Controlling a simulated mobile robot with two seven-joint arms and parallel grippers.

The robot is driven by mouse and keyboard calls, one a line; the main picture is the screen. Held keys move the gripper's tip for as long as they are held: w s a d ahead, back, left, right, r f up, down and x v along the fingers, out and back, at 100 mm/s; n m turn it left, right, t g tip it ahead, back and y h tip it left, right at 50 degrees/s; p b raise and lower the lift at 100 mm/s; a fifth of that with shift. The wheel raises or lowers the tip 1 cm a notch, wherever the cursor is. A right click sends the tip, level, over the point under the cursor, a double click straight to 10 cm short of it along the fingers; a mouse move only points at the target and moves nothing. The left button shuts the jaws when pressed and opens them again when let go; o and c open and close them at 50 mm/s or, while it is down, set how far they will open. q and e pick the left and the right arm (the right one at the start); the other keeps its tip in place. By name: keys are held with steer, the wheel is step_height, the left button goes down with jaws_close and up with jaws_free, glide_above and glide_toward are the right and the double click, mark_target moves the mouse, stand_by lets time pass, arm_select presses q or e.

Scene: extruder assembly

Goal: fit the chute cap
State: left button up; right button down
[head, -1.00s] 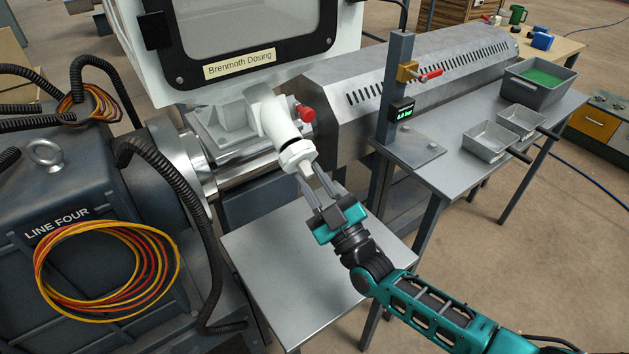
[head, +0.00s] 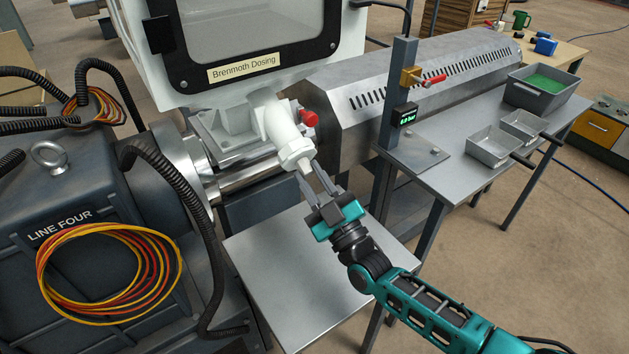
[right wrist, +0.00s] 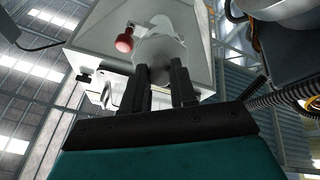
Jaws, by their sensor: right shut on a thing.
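The white chute (head: 279,121) is an angled pipe that slopes down from under the dosing hopper. The white chute cap (head: 296,153), with a ribbed collar and a narrow stub, is at the chute's lower end, in line with it. I see no clear gap there, but cannot tell how far on it sits. My right gripper (head: 313,175) is shut on the cap's stub from below. In the right wrist view the pale round cap (right wrist: 158,52) shows at the fingertips (right wrist: 160,78) and hides the chute's mouth. My left gripper is not in view.
A red knob (head: 309,119) sits just right of the chute. A bare metal table (head: 290,270) lies below. A post with a gauge (head: 402,116) and a red-handled valve stands to the right, near metal trays (head: 492,142). Black hoses and the motor housing (head: 85,215) are at left.

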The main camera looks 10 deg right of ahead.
steer(key=shift+x, duration=0.75)
steer(key=c, duration=0.8)
jaws_free()
steer(key=b+v, duration=0.1)
steer(key=v, duration=1.2)
steer(key=s+d+f+m+g+h, duration=0.1)
steer(key=s+f+m+g+h, duration=0.1)
steer(key=s+f+g, duration=0.1)
steer(key=s+d+f+m+g+h, duration=0.1)
steer(key=s+f+m+g+h, duration=0.1)
steer(key=s+f+m+g, duration=0.1)
steer(key=s+d+f+m+g+h, duration=0.1)
steer(key=s+f+m+g+h, duration=0.1)
steer(key=s+f+g, duration=0.2)
steer(key=shift+s+d+f+m, duration=0.15)
steer(key=shift+s+f, duration=0.15)
steer(key=shift+f, duration=0.5)
steer(key=shift+s+d+f+m, duration=0.1)
steer(key=shift+s+f, duration=0.2)
steer(key=shift+f, duration=0.45)
steer(key=shift+s+d+f+m, duration=0.15)
steer(key=shift+s+f, duration=0.2)
steer(key=shift+f, duration=0.45)
